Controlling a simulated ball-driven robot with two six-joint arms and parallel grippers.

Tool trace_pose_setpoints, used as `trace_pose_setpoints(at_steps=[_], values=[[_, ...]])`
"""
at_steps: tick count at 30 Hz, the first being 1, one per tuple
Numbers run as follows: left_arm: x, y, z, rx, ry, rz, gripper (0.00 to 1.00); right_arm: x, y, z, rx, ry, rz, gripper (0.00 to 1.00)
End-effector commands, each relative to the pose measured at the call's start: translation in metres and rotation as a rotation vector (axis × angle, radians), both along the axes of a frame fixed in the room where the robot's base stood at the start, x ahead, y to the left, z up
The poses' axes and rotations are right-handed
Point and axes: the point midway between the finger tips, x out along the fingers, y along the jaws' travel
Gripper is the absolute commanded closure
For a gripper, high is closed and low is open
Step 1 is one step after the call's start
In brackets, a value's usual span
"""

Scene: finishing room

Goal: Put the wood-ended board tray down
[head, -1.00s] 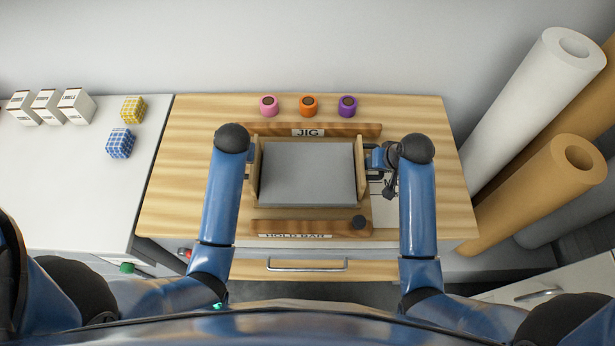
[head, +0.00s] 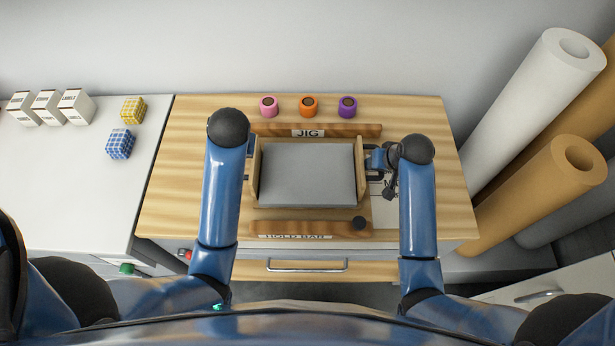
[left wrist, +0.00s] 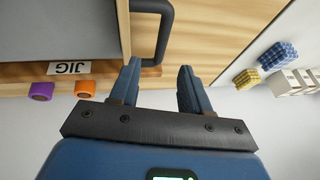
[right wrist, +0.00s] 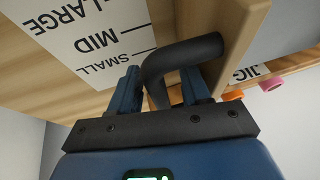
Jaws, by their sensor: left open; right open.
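The board tray, with a grey floor (head: 308,175) and wooden ends, sits level in the jig area on the bench, between the jig strip (head: 345,130) and the hold bar (head: 290,228). Its dark left handle (left wrist: 166,30) is just ahead of the fingertips of my open left gripper (left wrist: 160,66); no finger closes on it. In the head view my left arm mostly hides that side. My right gripper (right wrist: 160,78) is open, with the dark right handle (right wrist: 185,55) between or just in front of its fingers; I cannot tell whether they touch.
Pink (head: 269,106), orange (head: 308,105) and purple (head: 347,106) rolls stand behind the jig strip. A size card (right wrist: 85,35) lies by the tray's right end. Yellow (head: 133,109) and blue (head: 120,144) cubes and white boxes are on the left counter. Large rolls (head: 530,110) lean at right.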

Motion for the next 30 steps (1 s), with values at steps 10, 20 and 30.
trace_pose_setpoints(at_steps=[10,20,30], values=[[-0.006,-0.003,0.014,-0.001,0.000,0.000,0.53,-0.004,-0.003,0.013,0.000,-0.003,-0.001,0.53],[-0.006,-0.003,0.014,-0.001,0.000,0.000,0.53,-0.025,-0.014,0.065,0.000,-0.004,-0.001,0.53],[-0.006,-0.003,0.013,-0.001,0.000,0.000,0.53,-0.041,-0.023,0.104,0.001,-0.002,-0.001,0.53]])
